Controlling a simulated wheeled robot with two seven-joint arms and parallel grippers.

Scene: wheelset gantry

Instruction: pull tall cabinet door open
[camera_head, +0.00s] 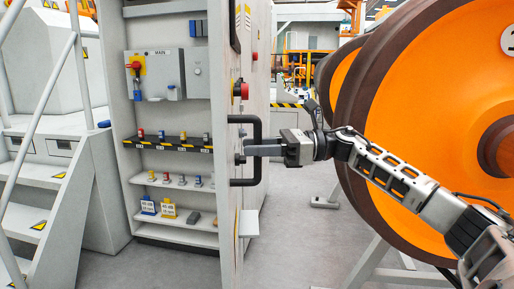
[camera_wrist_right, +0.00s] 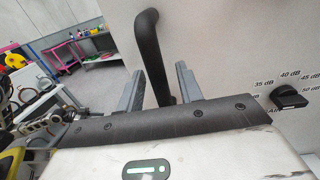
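The tall cabinet (camera_head: 129,205) stands left of centre with its shelves in plain sight. Its door (camera_head: 228,190) stands open, seen nearly edge-on, with its outer face to the right. A black bar handle (camera_head: 258,168) is on that face; it also shows in the right wrist view (camera_wrist_right: 153,45). My right gripper (camera_head: 248,150) reaches in from the right at the handle's mid-height. In the right wrist view its two fingers (camera_wrist_right: 160,88) are apart, one on each side of the bar, which looks nearer the right finger. Contact is unclear. My left gripper is out of view.
A large orange wheel (camera_head: 420,110) on a grey stand fills the right side, close to my right arm. White stairs with a railing (camera_head: 45,110) stand at the left. Grey floor (camera_head: 300,220) is clear between door and wheel. A dark knob (camera_wrist_right: 290,97) sits beside the handle.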

